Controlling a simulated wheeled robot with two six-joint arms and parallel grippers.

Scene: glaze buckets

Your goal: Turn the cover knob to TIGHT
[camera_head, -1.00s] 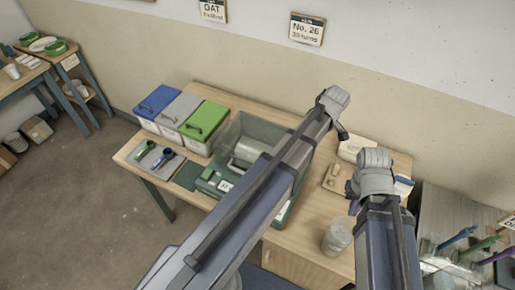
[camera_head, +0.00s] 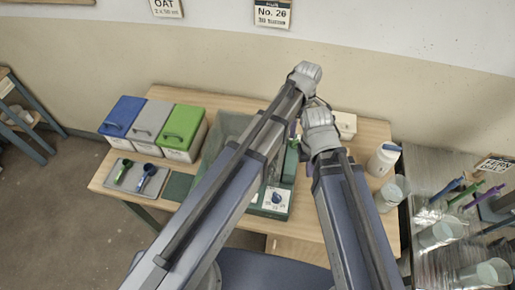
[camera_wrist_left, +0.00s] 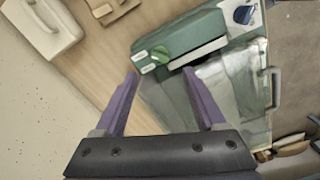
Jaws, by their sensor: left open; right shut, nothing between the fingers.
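The cover knob seems to be the green knob (camera_wrist_left: 173,52) on the green machine (camera_wrist_left: 205,32), beside small white labels I cannot read. In the left wrist view my left gripper (camera_wrist_left: 160,73) is open and empty, its purple fingers apart, with the knob just beyond their tips. No contact shows. In the head view my left gripper (camera_head: 305,76) is above the table's far side, its fingers mostly hidden. My right gripper (camera_head: 319,122) is just below it in the picture, shut; its fingertips are hidden. A blue dial (camera_wrist_left: 242,14) on a white plate shows on the machine.
A clear bin (camera_head: 226,130) adjoins the machine. Blue (camera_head: 122,114), grey (camera_head: 150,120) and green (camera_head: 183,128) lidded boxes stand at left. A white jar (camera_head: 382,162) and cup (camera_head: 389,195) stand at right. My two arms are close together.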

